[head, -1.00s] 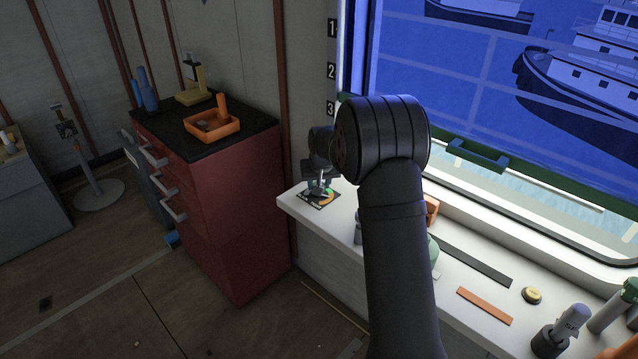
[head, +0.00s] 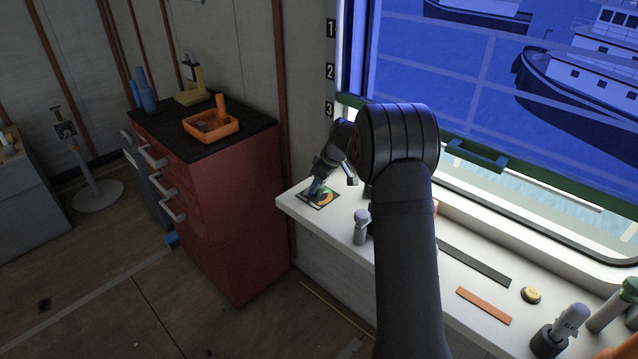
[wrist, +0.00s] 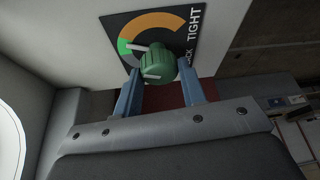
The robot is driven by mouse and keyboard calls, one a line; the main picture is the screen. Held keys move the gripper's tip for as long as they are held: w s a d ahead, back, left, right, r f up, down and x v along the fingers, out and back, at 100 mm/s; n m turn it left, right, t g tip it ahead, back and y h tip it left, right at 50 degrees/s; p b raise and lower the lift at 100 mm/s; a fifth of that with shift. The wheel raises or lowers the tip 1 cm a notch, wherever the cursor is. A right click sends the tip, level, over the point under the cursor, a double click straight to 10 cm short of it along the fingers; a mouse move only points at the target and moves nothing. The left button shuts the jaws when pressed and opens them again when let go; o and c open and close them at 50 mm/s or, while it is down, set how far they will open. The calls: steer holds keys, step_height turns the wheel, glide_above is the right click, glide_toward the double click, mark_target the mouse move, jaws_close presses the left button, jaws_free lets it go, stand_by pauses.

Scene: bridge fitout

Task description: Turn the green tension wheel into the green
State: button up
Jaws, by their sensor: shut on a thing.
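The green tension wheel (wrist: 155,66) sits on a dark square dial plate (wrist: 188,28) in the wrist view. The plate has an orange arc, a green arc (wrist: 123,46) at its left end, and the word TIGHT; another word is partly hidden by the wheel. A white pointer mark beside the wheel points towards the green arc. My gripper (wrist: 157,72) is shut on the wheel, one blue finger on each side. In the head view, my gripper (head: 316,187) reaches down at a tilt to the plate (head: 309,200) at the sill's left end and mostly hides the wheel.
The white sill (head: 338,222) runs right under the window. A grey upright piece (head: 361,228) stands close to my arm. A dark strip (head: 475,262), a brown strip (head: 484,305) and a round yellowish piece (head: 530,295) lie further right. A red cabinet (head: 235,200) stands left of the sill.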

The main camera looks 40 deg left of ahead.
steer(key=shift+n, duration=0.7)
steer(key=shift+g, duration=0.3)
steer(key=o, duration=1)
steer(key=v, duration=1.7)
steer(key=shift+w+a+r, duration=0.1)
steer(key=shift+r, duration=0.2)
steer(key=x, duration=1.7)
steer(key=shift+f, duration=0.35)
